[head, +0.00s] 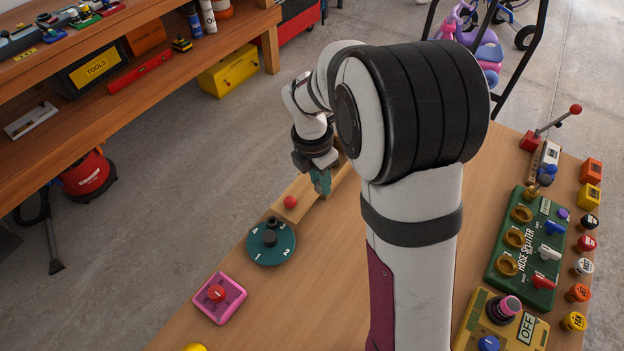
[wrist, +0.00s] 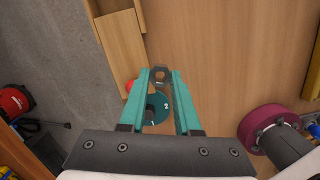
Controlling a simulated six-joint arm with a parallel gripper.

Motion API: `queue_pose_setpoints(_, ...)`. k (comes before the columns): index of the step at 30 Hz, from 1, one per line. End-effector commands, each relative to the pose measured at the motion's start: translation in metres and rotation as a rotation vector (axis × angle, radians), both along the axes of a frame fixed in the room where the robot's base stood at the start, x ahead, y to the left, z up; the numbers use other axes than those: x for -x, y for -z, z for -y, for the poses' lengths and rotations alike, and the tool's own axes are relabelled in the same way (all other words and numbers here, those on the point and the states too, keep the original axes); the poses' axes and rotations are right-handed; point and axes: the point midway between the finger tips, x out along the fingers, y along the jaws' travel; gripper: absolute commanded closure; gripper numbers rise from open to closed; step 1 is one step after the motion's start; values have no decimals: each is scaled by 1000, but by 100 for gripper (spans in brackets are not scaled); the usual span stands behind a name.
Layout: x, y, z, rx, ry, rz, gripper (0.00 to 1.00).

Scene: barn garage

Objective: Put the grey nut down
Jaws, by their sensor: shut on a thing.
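The grey nut (wrist: 160,75) shows in the wrist view as a dark ring between the tips of my teal fingers. My gripper (wrist: 161,77) is shut on it. In the head view my gripper (head: 322,183) is over the far part of the wooden table (head: 270,300), beside a long wooden piece (head: 312,196). The nut cannot be made out there. The height of the nut above the table is hard to tell.
A red ball (head: 290,202) and a teal numbered dial (head: 271,243) with a dark knob are close to my gripper. A green switch panel (head: 524,243) is at the right. Bare tabletop (wrist: 225,50) shows in the wrist view.

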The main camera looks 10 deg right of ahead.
Motion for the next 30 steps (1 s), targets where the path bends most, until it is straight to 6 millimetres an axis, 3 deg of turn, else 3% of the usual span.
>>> queue_pose_setpoints(6,-46,6,92,1,-182,7,100)
queue_pose_setpoints(9,-55,8,123,6,-250,11,100)
queue_pose_setpoints(11,-58,9,133,8,-276,11,100)
queue_pose_setpoints(14,-67,18,128,10,-298,10,100)
queue_pose_setpoints(21,-109,62,67,11,-302,8,100)
queue_pose_setpoints(24,-121,74,51,11,-300,10,100)
queue_pose_setpoints(30,-126,94,43,11,-296,8,100)
